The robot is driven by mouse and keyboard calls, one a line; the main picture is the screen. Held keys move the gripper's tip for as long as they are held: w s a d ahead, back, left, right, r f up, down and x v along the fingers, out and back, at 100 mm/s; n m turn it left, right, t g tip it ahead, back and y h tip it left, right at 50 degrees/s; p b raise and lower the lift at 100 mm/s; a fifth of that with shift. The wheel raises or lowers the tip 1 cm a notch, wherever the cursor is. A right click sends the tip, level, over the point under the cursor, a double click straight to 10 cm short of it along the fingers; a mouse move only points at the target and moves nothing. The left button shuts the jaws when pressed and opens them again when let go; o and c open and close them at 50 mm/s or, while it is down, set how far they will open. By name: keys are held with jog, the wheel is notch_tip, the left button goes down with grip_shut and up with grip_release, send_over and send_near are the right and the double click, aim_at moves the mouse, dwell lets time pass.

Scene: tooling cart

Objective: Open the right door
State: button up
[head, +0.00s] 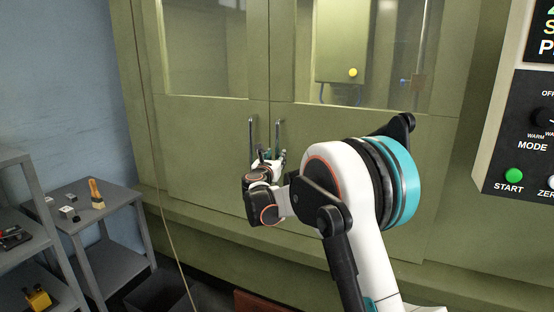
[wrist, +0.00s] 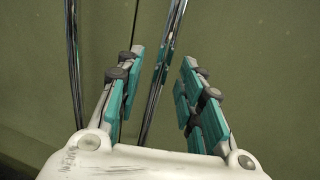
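The right door (head: 436,135) is an olive-green panel with a window, and it looks closed. Its upright metal bar handle (head: 279,134) is beside the central seam. My gripper (head: 271,154) is at the lower part of this handle, partly hidden by my own wrist in the head view. In the wrist view, my gripper (wrist: 160,88) has its teal-padded fingers apart. The right handle (wrist: 168,45) runs between them, with a visible gap on each side. The handle's lower end is hidden behind the gripper body.
The left door (head: 200,135) has a matching handle (head: 251,133), which lies outside the left finger in the wrist view (wrist: 73,60). A control panel (head: 520,140) is at the right. A grey table (head: 112,208) with a brush (head: 96,194) stands at the left.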

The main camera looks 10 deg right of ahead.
jog(key=shift+x, duration=1.4)
grip_shut()
jog(key=shift+d, duration=0.15)
